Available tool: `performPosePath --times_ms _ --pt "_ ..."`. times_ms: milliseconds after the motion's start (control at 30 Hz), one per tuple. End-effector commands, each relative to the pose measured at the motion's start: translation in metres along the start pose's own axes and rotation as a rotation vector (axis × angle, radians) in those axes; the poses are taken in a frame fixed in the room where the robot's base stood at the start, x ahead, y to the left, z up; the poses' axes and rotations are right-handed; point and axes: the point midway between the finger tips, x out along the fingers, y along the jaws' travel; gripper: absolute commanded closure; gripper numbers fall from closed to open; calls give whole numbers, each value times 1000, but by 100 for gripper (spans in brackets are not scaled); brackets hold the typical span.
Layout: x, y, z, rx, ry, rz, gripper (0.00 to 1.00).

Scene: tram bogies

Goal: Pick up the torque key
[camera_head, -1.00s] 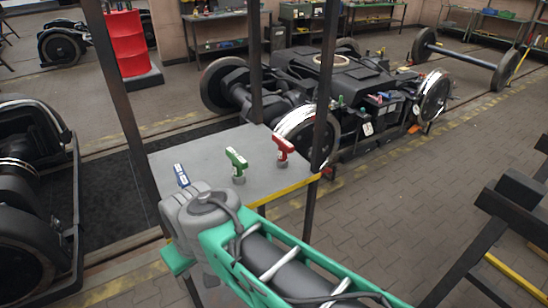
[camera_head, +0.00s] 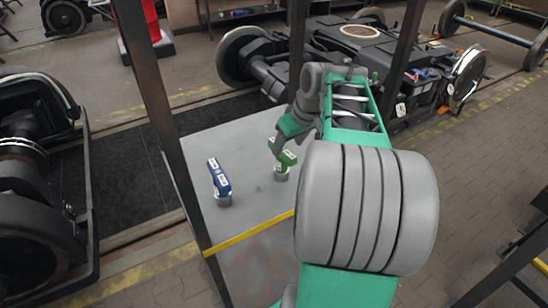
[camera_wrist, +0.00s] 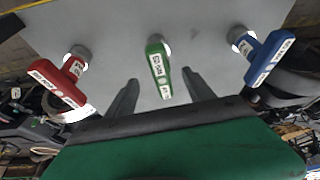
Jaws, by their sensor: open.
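Three T-handled torque keys stand on the grey table top. The blue key (camera_head: 220,182) is at the left in the head view and at the right in the wrist view (camera_wrist: 265,58). The green key (camera_head: 282,160) is in the middle, partly covered by my gripper (camera_head: 290,134). The red key (camera_wrist: 62,80) shows at the left in the wrist view; my arm hides it in the head view. In the wrist view my gripper (camera_wrist: 160,77) is open, its two fingers apart, with the green key (camera_wrist: 158,68) lined up between them. I cannot tell how far its handle is from the fingers.
Dark posts rise at the table (camera_head: 240,135), which has a yellow front edge (camera_head: 250,233). A tram bogie (camera_head: 350,50) stands behind it, and more wheel gear (camera_head: 30,190) is at the left. Paved floor is free at the right.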

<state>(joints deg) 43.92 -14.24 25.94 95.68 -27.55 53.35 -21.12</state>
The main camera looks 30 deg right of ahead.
Motion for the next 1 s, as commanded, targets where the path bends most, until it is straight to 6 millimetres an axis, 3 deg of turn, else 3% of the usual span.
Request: performPosePath --times_ms 500,700,1000 --pt "73 -1 -1 1 -1 1 38" --pt "74 -2 -2 -1 0 1 39" --pt "74 -2 -2 -1 -1 1 64"
